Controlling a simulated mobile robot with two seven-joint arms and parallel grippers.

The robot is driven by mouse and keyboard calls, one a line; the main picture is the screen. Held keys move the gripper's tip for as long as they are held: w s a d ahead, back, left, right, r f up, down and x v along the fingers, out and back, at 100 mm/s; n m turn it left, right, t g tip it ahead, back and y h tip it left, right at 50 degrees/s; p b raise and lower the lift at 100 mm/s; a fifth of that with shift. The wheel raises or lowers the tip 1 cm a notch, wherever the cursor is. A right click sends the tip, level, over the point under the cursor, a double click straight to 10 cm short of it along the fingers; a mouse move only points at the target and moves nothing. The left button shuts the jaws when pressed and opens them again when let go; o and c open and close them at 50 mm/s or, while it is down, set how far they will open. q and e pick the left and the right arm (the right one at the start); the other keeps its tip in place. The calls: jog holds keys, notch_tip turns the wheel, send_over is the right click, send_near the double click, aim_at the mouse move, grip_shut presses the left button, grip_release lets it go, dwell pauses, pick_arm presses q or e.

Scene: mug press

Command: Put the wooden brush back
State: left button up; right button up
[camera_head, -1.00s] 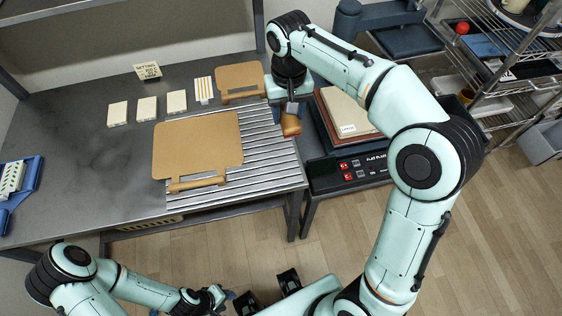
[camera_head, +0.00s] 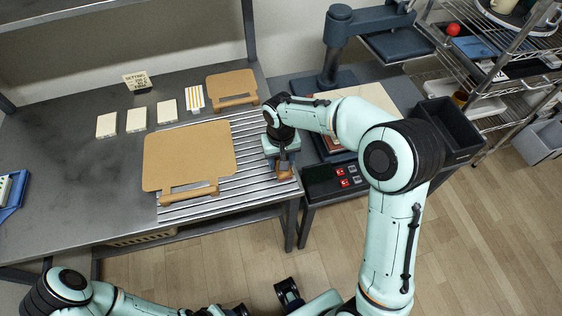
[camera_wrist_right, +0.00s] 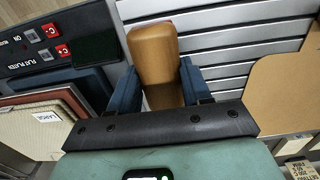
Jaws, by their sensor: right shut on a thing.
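The wooden brush (camera_wrist_right: 155,58) is a tan wooden block held between the blue fingers of my right gripper (camera_wrist_right: 157,88) in the right wrist view. In the head view my right gripper (camera_head: 284,170) is shut on the brush (camera_head: 284,174), at the right edge of the slatted metal rack (camera_head: 262,136). I cannot tell whether the brush touches the rack. My left gripper (camera_head: 228,312) is at the bottom edge of the head view, partly cut off, and its fingers are unclear.
A large tan board (camera_head: 188,155) with a wooden bar lies on the rack's left part; a smaller board (camera_head: 232,86) lies behind. Pale blocks (camera_head: 137,119) lie at the left.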

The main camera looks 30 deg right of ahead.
jog(key=shift+f, duration=0.8)
jog(key=shift+f, duration=0.15)
jog(key=o, duration=1.1)
jog(key=shift+r, duration=0.45)
notch_tip(320, 180, up, 12)
jog(key=shift+f+p, duration=0.25)
jog(key=shift+p, duration=0.45)
